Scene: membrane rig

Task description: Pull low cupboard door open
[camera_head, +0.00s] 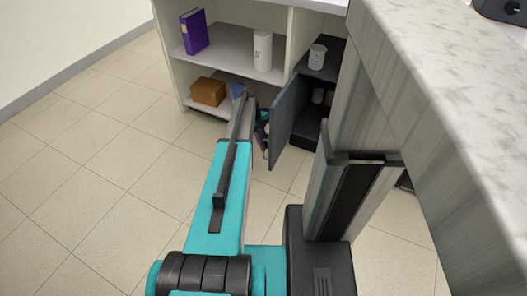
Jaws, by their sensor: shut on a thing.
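The low cupboard door (288,122) is a dark grey panel standing ajar, swung out from the dark cupboard (310,117) at the back right. Part of the cupboard's inside shows to the right of the door, with small pale items in it. My gripper (264,134) is at the left face of the door, at the far end of my teal arm. It is small and partly hidden by the arm. It is shut at the door's handle, which I cannot make out clearly.
A white shelf unit (226,50) at the back holds a purple binder (194,31), a white canister (262,50) and an orange-brown box (208,91). A pale counter (450,90) fills the right. The tiled floor (90,170) at left is clear.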

